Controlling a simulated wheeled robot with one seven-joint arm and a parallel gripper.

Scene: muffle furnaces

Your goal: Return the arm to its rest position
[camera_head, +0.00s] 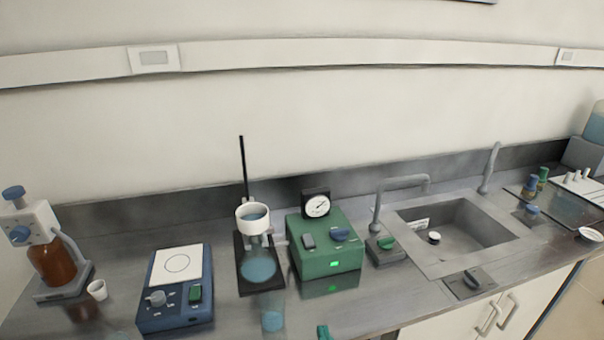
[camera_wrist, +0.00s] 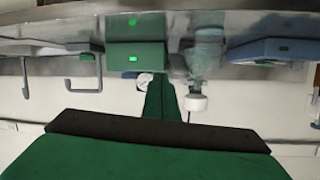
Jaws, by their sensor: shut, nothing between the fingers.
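My gripper (camera_wrist: 160,82) shows in the wrist view, where the scene is upside down. Its green fingers lie close together, shut, with nothing seen between them. They point toward the bench, in line with the space near the green pump box (camera_wrist: 138,57) and the filter flask (camera_wrist: 207,50), and appear apart from both. In the head view a small green piece (camera_head: 323,332) at the bottom edge looks like the tip of my gripper, in front of the green box (camera_head: 325,245). The rest of my arm is out of that view.
Cabinet doors (camera_head: 490,322) lie below the front edge.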

